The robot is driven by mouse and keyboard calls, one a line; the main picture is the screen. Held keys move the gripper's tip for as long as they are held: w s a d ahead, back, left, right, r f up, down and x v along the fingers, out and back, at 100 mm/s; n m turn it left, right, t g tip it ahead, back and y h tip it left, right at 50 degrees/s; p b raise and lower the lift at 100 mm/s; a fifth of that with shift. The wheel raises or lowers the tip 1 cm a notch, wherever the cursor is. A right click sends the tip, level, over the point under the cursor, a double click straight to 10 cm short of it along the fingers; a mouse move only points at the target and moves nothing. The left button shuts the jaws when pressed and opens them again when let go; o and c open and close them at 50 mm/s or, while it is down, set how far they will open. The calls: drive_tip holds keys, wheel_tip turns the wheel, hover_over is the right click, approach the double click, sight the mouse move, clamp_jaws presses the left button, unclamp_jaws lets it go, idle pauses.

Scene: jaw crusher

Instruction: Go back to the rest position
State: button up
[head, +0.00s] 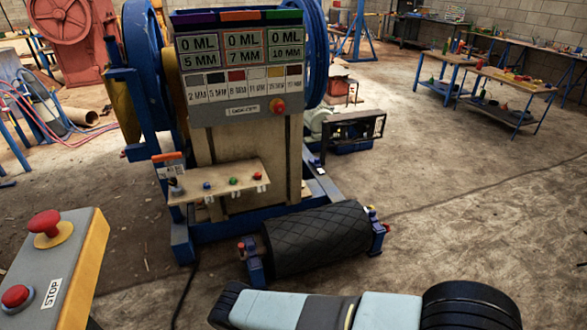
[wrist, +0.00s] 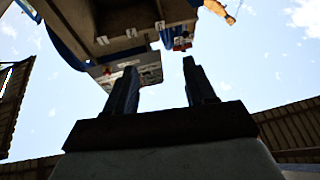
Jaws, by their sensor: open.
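My gripper (wrist: 159,66) shows in the wrist view with its two dark fingers apart and nothing between them. The fingers point upward in that picture, toward the underside of the jaw crusher (wrist: 125,45) and open sky. In the head view, the blue-framed jaw crusher (head: 235,140) stands ahead, with its label panel (head: 240,68) at the top and a shelf of small coloured buttons (head: 219,184) lower down. A link of my own arm crosses the bottom of the head view. My gripper is out of that view.
A grey and yellow box (head: 60,265) with red stop buttons stands at the near left. A black roller (head: 316,240) lies in front of the crusher, close beyond my arm. Workbenches (head: 495,80) stand at the back right. The concrete floor on the right is mostly clear.

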drive_tip(key=w+a+r+m+g+h, duration=0.1)
drive_tip(key=w+a+r+m+h, duration=0.25)
drive_tip(key=w+r, duration=0.85)
drive_tip(key=w+a+r+m+g+h, duration=0.15)
drive_tip(key=w+a+r+h, duration=0.25)
drive_tip(key=w+r, duration=0.85)
drive_tip(key=w+d+r+m+g, duration=0.1)
drive_tip(key=w+d+r, duration=0.25)
drive_tip(key=r, duration=0.75)
drive_tip(key=w+d+r+m+g, duration=0.15)
drive_tip(key=d+r, duration=0.35)
drive_tip(key=r, duration=0.5)
drive_tip(key=w+d+r+g, duration=0.1)
drive_tip(key=w+d+r, duration=0.3)
drive_tip(key=r, duration=0.7)
drive_tip(key=s+d+r+g+h, duration=0.2)
drive_tip(key=s+d+r+g, duration=0.2)
drive_tip(key=s+d+r, duration=1.65)
drive_tip(key=s+d+r+g, duration=0.1)
drive_tip(key=s+d, duration=0.4)
drive_tip(key=s, duration=0.5)
drive_tip(key=s+d+r+g+h, duration=0.1)
drive_tip(key=s+d, duration=0.4)
drive_tip(key=s, duration=0.5)
drive_tip(key=s+d+r+g+h, duration=0.1)
drive_tip(key=s+d, duration=0.3)
drive_tip(key=s, duration=0.6)
drive_tip(key=shift+s+d+r+g, duration=0.3)
drive_tip(key=shift+s+d+r, duration=0.1)
